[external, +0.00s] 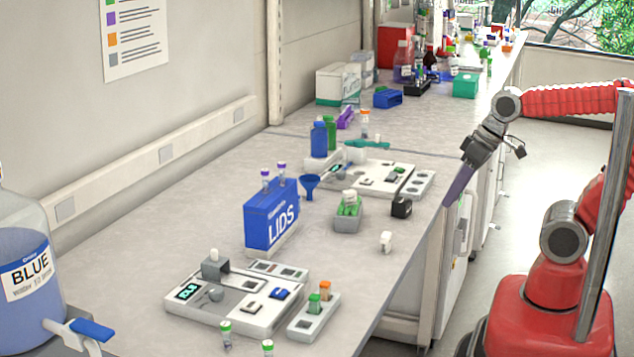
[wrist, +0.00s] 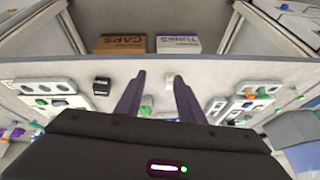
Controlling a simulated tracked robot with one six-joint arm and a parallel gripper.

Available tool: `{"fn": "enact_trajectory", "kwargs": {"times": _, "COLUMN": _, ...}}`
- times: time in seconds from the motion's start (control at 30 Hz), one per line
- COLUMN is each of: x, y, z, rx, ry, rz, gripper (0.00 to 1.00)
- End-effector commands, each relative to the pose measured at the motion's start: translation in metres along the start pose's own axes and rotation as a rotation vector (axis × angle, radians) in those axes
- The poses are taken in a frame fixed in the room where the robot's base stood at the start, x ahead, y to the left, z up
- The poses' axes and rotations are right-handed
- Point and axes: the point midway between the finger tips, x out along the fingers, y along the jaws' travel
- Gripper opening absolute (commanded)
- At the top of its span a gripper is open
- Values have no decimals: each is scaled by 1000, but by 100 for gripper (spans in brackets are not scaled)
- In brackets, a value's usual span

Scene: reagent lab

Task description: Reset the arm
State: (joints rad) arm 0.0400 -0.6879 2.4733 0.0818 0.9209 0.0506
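My red arm is folded at the right of the external view. My gripper (external: 455,198) hangs beside the bench's front edge, over the aisle, with its purple fingers pointing down and to the left. In the wrist view the two purple fingers of my gripper (wrist: 157,82) stand apart with a clear gap. Nothing is held between them; bench items show beyond the gap.
The bench (external: 335,235) carries a blue LIDS box (external: 262,222), two devices (external: 240,308) (external: 412,183), a tube rack (external: 313,318) and a small black block (external: 401,207). A CAPS box (wrist: 122,43) and another box (wrist: 178,44) sit beyond the fingers. The aisle floor is clear.

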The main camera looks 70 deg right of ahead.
Motion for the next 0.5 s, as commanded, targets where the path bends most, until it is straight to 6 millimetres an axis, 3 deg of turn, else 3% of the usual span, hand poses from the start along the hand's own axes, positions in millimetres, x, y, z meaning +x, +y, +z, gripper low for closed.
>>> {"fn": "enact_trajectory", "kwargs": {"times": 0.17, "x": -8, "y": 4, "z": 3, "rx": -129, "ry": 54, "rz": 41, "gripper": 35}}
{"fn": "enact_trajectory", "kwargs": {"times": 0.5, "x": -8, "y": 5, "z": 3, "rx": -140, "ry": 56, "rz": 46, "gripper": 35}}
